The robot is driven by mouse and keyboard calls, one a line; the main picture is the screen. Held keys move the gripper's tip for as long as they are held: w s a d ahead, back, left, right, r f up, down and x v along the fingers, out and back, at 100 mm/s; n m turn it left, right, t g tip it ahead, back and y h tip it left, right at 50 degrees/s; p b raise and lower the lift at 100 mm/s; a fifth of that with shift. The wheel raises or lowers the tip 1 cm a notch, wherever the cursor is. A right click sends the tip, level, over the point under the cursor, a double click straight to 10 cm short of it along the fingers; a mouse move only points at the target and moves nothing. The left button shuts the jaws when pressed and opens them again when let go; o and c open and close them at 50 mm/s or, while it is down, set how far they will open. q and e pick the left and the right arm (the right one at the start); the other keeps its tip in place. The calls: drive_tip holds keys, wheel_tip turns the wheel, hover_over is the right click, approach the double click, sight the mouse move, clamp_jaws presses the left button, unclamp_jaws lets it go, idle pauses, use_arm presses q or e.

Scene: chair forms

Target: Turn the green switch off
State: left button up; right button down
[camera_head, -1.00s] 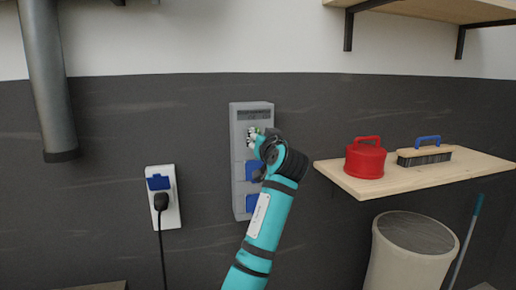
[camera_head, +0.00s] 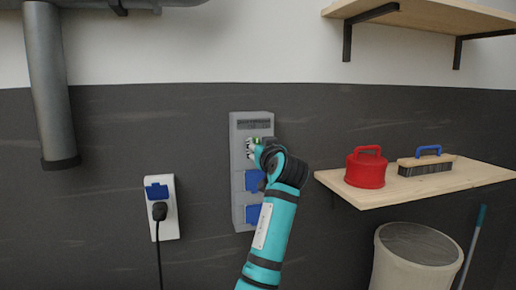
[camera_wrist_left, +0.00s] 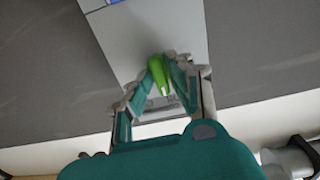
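The grey wall-mounted panel (camera_head: 237,180) has the green switch (camera_head: 257,140) on its upper part, mostly hidden behind my gripper in the head view. My left gripper (camera_head: 251,147) is at the panel's upper part, in front of the switch. In the left wrist view, the bright green switch (camera_wrist_left: 158,72) sits between the two fingertips of my left gripper (camera_wrist_left: 161,75). The fingers angle inward and appear to touch it on both sides. The panel's grey face (camera_wrist_left: 150,30) lies behind it. My right gripper is not in view.
Blue socket covers (camera_head: 254,215) sit lower on the panel. A white socket (camera_head: 167,225) with a black plug is to the left. A wooden shelf (camera_head: 400,190) at right holds a red container (camera_head: 366,170) and a brush (camera_head: 427,165). A bin (camera_head: 395,270) stands below.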

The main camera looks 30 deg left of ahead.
use_arm(q)
drive_tip(key=shift+o, duration=1.2)
drive_tip(key=v, duration=1.2)
drive_tip(key=shift+d+f, duration=0.1)
